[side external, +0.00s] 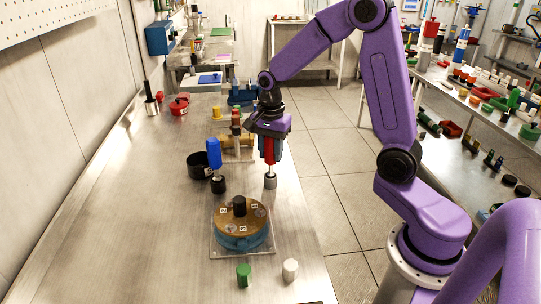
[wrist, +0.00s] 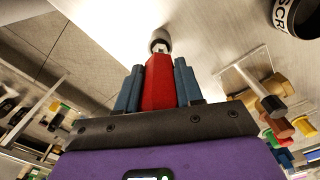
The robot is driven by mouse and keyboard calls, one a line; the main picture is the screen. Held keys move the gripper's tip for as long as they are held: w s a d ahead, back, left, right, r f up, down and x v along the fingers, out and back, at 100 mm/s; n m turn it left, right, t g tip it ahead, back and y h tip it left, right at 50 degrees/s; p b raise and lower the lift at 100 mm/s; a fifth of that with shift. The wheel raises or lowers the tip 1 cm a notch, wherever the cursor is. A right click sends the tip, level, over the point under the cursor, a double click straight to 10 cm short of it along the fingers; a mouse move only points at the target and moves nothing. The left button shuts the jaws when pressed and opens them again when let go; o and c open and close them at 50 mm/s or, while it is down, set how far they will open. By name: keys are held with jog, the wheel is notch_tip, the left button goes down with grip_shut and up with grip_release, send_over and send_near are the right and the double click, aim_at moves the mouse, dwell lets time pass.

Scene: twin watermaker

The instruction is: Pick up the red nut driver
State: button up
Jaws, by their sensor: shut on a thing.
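The red nut driver (side external: 269,150) stands upright between the fingers of my gripper (side external: 269,156), near the right edge of the metal bench. Its grey socket end (side external: 270,181) points down, at or just above the bench top; I cannot tell if it touches. In the wrist view the red handle (wrist: 159,84) sits between the two blue fingers of my gripper (wrist: 159,82), which are shut on it. The grey socket end (wrist: 160,40) shows beyond the fingertips.
A round blue and tan device (side external: 241,231) sits in front on a clear plate. Green (side external: 243,275) and white (side external: 290,270) knobs stand nearer.

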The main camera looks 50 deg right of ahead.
jog(key=shift+r, duration=0.15)
jog(key=shift+r, duration=0.55)
jog(key=s+a+r, duration=0.1)
jog(key=s+r, duration=1)
jog(key=s, duration=0.3)
jog(key=shift+a+r, duration=0.15)
jog(key=shift+r, duration=0.15)
